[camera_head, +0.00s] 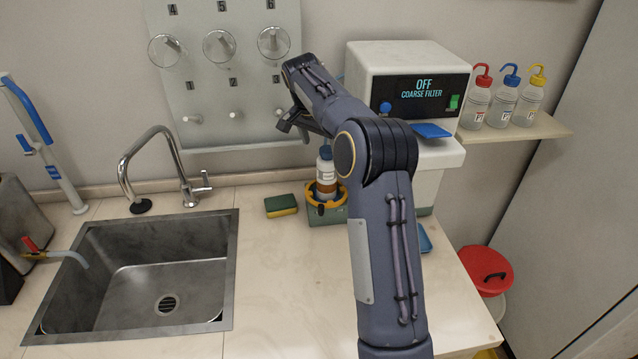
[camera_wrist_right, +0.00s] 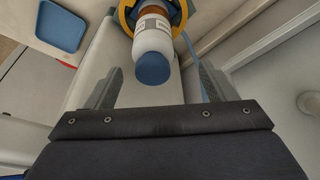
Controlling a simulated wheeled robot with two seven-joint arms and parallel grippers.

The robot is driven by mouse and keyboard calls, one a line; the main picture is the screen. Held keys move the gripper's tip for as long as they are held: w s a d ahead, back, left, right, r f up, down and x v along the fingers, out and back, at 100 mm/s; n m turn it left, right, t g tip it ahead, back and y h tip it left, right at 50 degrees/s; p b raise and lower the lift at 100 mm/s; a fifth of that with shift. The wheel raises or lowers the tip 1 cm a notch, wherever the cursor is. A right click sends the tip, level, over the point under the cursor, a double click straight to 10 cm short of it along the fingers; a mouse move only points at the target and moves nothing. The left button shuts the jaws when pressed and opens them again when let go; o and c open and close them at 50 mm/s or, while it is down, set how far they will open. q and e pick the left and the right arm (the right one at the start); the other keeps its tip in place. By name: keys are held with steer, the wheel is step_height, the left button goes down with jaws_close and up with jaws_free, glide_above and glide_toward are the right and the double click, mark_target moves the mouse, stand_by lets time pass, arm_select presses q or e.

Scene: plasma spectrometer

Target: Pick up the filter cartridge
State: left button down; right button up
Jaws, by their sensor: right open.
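A bottle-shaped piece with a blue cap, white shoulder and brown body (camera_head: 326,174) stands upright in a yellow ring holder (camera_head: 340,197) on a green base; it seems to be the filter cartridge. In the right wrist view its white shoulder (camera_wrist_right: 153,41) and blue cap point toward my gripper. My right gripper (camera_head: 292,122) is open and empty, above and to the left of the bottle in the head view. In the right wrist view the cap shows between the fingers (camera_wrist_right: 158,80); I cannot tell how far away it is. My left gripper is out of view.
A white machine (camera_head: 408,60) reading "OFF COARSE FILTER" stands behind my right arm. A sponge (camera_head: 281,205) lies left of the holder, beside the sink (camera_head: 150,275). A wall panel (camera_head: 225,110) with knobs is close behind. Wash bottles (camera_head: 503,97) stand on the right shelf.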

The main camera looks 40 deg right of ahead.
mark_target(327, 179)
steer(key=x, duration=0.2)
steer(key=p+x, duration=0.1)
steer(key=x, duration=0.1)
steer(key=s+x, duration=0.1)
steer(key=x, duration=0.2)
steer(key=shift+d+p, duration=0.4)
steer(key=shift+w+f, duration=0.15)
steer(key=shift+f, duration=0.1)
steer(key=shift+c, duration=0.4)
jaws_close()
